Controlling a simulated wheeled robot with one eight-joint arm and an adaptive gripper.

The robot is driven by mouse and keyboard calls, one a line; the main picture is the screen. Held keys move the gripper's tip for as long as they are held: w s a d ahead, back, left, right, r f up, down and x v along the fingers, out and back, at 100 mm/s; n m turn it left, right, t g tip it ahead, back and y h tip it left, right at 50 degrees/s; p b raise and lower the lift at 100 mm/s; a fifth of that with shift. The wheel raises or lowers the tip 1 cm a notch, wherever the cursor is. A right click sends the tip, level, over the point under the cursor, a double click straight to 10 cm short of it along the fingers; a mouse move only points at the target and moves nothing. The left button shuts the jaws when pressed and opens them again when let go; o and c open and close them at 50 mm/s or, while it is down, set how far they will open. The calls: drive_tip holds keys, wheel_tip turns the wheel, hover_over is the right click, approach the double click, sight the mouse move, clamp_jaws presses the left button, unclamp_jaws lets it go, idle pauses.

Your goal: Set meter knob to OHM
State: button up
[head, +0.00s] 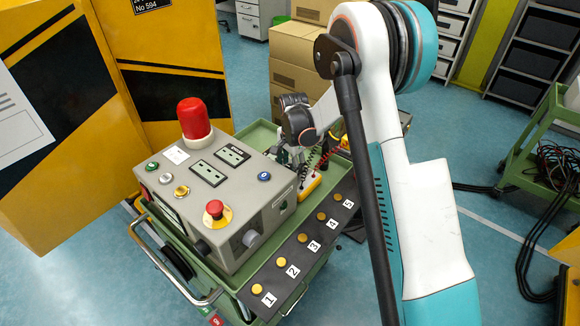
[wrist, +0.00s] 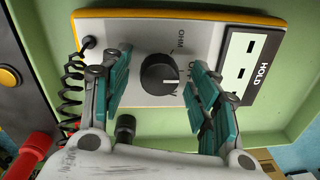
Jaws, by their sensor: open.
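The meter (wrist: 145,28) has a grey face and yellow rim and lies in a green tray in the wrist view. Its round black knob (wrist: 157,72) has a white mark pointing right in the picture. The letters OHM are printed above and slightly right of the knob, off the mark. My gripper (wrist: 160,85) is open, with one teal-padded finger on each side of the knob and visible gaps between. In the head view the meter (head: 312,182) is a small yellow-edged piece, mostly hidden by my arm and gripper (head: 292,158).
A display marked HOLD (wrist: 250,65) is on the meter's right. A black coiled lead (wrist: 70,90) runs on the left. The grey control box (head: 230,190) with a red beacon (head: 194,118) stands left of my gripper. Numbered yellow buttons line a dark strip (head: 285,262) in front.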

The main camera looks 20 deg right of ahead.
drive_tip(key=c, duration=1.1)
drive_tip(key=shift+o, duration=0.2)
drive_tip(key=n, duration=0.5)
drive_tip(key=shift+d+n, duration=0.1)
drive_tip(key=shift+n, duration=0.3)
drive_tip(key=n, duration=0.5)
drive_tip(key=shift+d+n+g, duration=0.1)
drive_tip(key=shift+n+g, duration=0.3)
drive_tip(key=shift+n, duration=0.3)
drive_tip(key=o, duration=1.1)
drive_tip(key=shift+c, duration=0.2)
